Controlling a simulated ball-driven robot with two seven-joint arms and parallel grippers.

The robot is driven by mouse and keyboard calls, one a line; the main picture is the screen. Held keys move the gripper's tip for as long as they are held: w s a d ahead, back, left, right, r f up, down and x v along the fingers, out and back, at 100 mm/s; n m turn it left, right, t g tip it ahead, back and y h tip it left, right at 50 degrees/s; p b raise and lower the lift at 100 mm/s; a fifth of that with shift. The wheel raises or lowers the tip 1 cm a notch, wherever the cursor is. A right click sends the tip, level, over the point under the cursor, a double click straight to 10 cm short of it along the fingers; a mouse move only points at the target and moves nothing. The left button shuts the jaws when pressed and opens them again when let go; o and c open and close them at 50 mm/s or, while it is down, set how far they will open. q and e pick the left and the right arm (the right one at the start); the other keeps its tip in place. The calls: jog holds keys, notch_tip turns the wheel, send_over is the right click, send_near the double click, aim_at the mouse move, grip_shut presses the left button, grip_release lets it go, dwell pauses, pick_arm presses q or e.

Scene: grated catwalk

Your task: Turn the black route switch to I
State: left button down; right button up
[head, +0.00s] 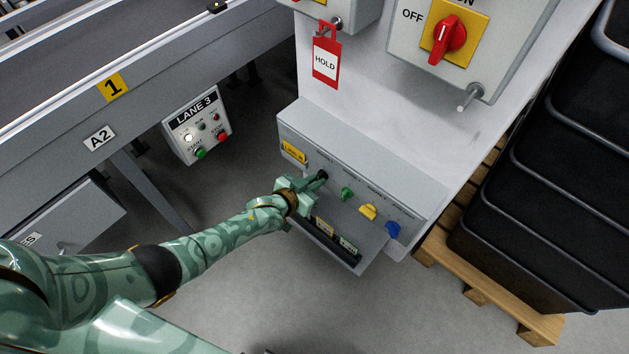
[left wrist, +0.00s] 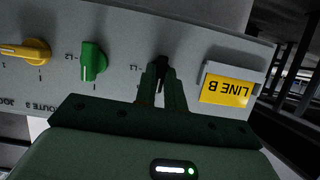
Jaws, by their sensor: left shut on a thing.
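The black route switch (head: 323,175) is the leftmost knob on the sloped face of a grey control box, right of the yellow label. My left gripper (head: 314,182) reaches it from the left. In the left wrist view the jaws (left wrist: 160,88) are shut on the black knob (left wrist: 161,70), one finger on each side. The fingers cover most of the knob and the marks around it, so I cannot tell which mark it points to. My right gripper is not in view.
Green (head: 347,194), yellow (head: 368,212) and blue (head: 393,230) knobs follow along the box (head: 415,200). A yellow LINE B label (left wrist: 226,91) is beside the black knob. A red HOLD tag (head: 326,62) hangs above. Black crates (head: 530,200) stand on a pallet at right.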

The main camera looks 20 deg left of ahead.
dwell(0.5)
pick_arm(q)
jog(key=c, duration=1.5)
grip_release()
jog(key=shift+s, duration=0.1)
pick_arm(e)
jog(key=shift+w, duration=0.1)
